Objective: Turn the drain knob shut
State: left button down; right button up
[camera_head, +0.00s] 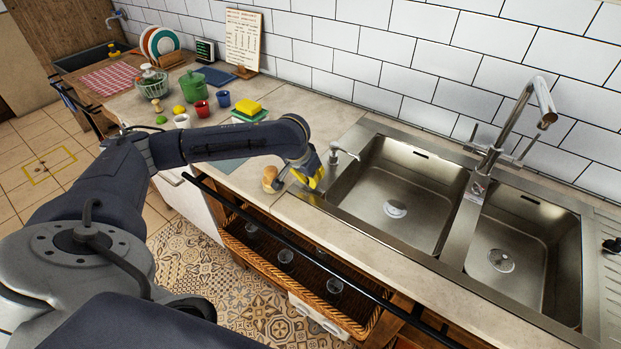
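My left gripper (316,178) is at the front left corner of the steel sink (455,262), with yellow parts at its tip, low over the rim. Whether its fingers are apart or together is too small to tell. A metal dispenser-like spout (343,153) stands just right of it on the rim. I cannot make out a drain knob for sure; the gripper may hide part of the rim. A small black fitting (611,245) shows at the far right edge, beside the right basin. Drains (395,209) and (501,260) sit in the two basins. My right gripper is not in view.
A tall faucet (510,135) stands behind the basins. A small wooden item (270,178) is left of my gripper. A dark rail (290,252) runs along the counter front.

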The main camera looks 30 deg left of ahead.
pick_arm(q)
jog(key=shift+w+r, duration=0.1)
dwell(0.5)
jog(key=c, duration=0.9)
grip_release()
jog(key=v, duration=1.2)
jog(key=shift+d, duration=0.15)
